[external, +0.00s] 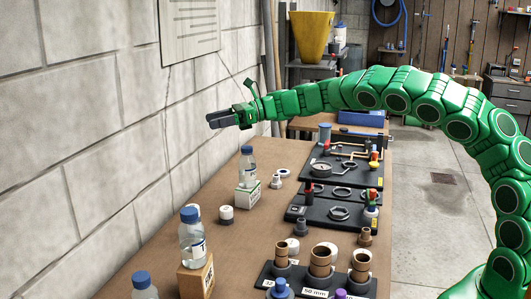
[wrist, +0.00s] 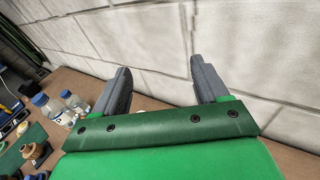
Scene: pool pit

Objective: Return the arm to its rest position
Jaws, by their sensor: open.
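My green arm reaches from the right across the bench in the external view, held up above it. My gripper (external: 222,118) is near the block wall at the back left of the bench, well above the bench top. In the wrist view my gripper (wrist: 162,88) shows two grey fingers spread apart with nothing between them, only wall behind. It is open and empty. No object touches the fingers.
The bench (external: 160,252) carries bottles with blue caps (external: 247,168), a black board with fittings (external: 335,207) and brown pipe pieces (external: 321,260). The block wall (external: 90,130) runs along its left side. Open concrete floor (external: 430,225) lies right of the bench.

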